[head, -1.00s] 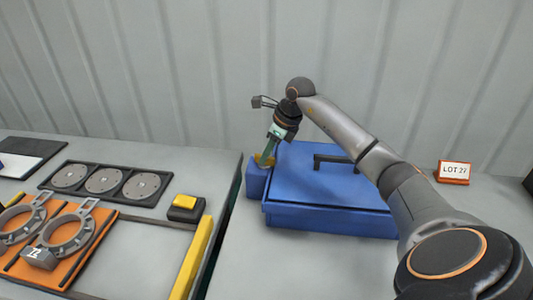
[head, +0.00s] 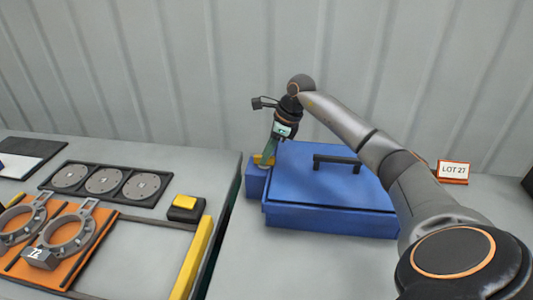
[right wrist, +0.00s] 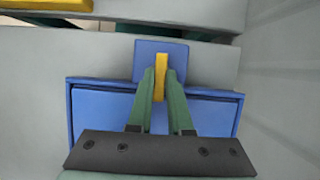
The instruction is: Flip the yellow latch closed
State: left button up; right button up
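The yellow latch (head: 261,160) sits on a blue block (head: 256,180) at the left side of a blue lidded box (head: 325,218). The lid is down. In the right wrist view the latch (right wrist: 160,78) is a narrow upright-looking bar between the two green fingers. My right gripper (head: 268,154) reaches down at the latch, and its fingers (right wrist: 160,72) close in on both sides of it with no clear gap. The latch's lower part and its exact angle are partly hidden by the fingers. My left gripper is not in view.
A black handle (head: 337,160) stands up from the lid. A LOT 27 sign (head: 453,172) is at the right. On the left table are a black tray of discs (head: 105,181), an orange fixture (head: 75,250), a yellow-topped button box (head: 186,207) and a yellow rail (head: 193,257).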

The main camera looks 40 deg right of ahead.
jog(key=o, duration=0.4)
jog(key=shift+o, duration=0.2)
jog(key=v, duration=1.2)
jog(key=shift+r+b, duration=0.3)
jog(key=shift+b, duration=0.05)
jog(key=shift+s, duration=0.1)
